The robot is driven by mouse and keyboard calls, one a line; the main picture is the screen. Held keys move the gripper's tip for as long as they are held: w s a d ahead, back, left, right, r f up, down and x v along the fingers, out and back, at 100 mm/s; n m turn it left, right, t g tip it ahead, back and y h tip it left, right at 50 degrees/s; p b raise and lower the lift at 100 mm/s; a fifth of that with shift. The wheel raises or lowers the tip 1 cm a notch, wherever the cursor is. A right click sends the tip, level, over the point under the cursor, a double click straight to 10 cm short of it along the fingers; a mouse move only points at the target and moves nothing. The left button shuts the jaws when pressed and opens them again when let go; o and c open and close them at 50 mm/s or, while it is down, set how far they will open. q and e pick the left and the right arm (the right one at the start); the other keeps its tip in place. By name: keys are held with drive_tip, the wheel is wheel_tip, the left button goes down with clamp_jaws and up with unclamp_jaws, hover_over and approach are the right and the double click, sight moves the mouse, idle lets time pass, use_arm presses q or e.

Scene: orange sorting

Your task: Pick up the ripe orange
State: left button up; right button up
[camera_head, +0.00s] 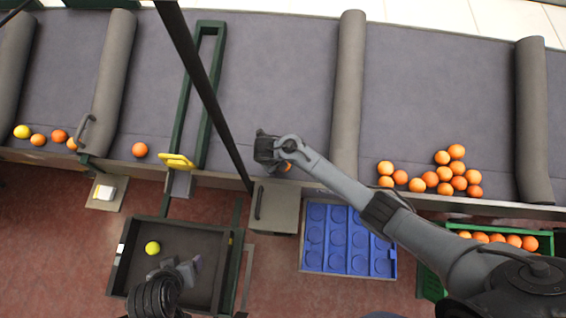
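An orange (286,167) lies at the near edge of the grey conveyor, mostly hidden under my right gripper (272,158). That gripper points down over it. Its fingers are hidden by the wrist, so I cannot tell whether they touch or hold the orange. A single orange (139,150) lies further left on the conveyor. A group of oranges (444,174) rests at the right, and a few oranges and a yellow fruit (22,132) lie at the far left. My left gripper (180,268) is over the dark tray (205,237), below a yellow-green fruit (152,248); its finger opening is unclear.
A blue tray (349,273) with round recesses, which look empty, stands below the conveyor. A green crate (549,243) at the right holds oranges. Grey padded dividers (348,95) and a green frame with a yellow handle (177,161) cross the conveyor. A dark pole crosses the view.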

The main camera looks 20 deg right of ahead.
drive_tip(key=c, duration=1.2)
drive_tip(key=shift+o, duration=0.2)
drive_tip(key=shift+r, duration=0.15)
